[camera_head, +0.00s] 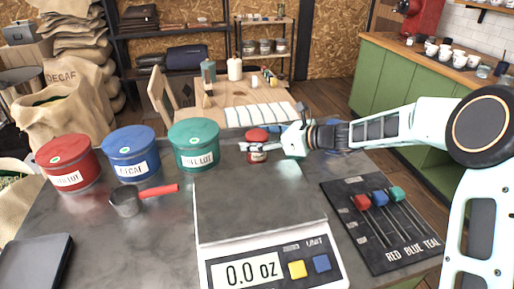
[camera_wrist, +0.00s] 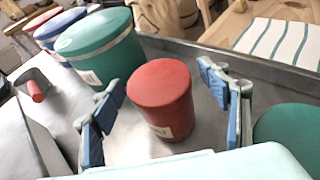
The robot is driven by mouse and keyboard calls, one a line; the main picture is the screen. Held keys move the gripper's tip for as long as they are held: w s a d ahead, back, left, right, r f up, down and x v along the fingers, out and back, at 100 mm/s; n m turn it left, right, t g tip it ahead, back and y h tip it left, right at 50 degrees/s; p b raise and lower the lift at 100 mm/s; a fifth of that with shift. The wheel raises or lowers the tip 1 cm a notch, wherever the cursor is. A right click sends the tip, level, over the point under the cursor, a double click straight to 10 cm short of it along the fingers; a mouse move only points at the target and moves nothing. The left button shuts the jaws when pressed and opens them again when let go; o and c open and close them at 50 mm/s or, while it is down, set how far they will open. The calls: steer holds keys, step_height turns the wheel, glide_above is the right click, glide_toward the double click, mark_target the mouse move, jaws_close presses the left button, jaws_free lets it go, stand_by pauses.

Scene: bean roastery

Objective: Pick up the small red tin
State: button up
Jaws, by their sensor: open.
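The small red tin (camera_head: 257,156) stands upright near the back edge of the grey counter, right of the large green tin. It has a red lid and a pale label. In the wrist view the small red tin (camera_wrist: 160,95) stands between my two blue-padded fingers, with visible gaps on both sides. My gripper (camera_wrist: 160,108) is open and reaches in from the right in the head view. Its fingers partly cover the tin there. Whether either finger touches the tin cannot be seen in the head view.
Large red (camera_head: 68,165), blue (camera_head: 132,155) and green (camera_head: 194,145) tins stand at the left. A red-handled scoop (camera_head: 125,202) lies before them. A scale (camera_head: 270,262) reads 0.0 oz at the front. A dark lever panel (camera_head: 380,225) is right. A green round top (camera_wrist: 288,128) sits near my right finger.

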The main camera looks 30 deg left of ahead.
steer(key=c, duration=1.4)
steer(key=shift+r, duration=0.1)
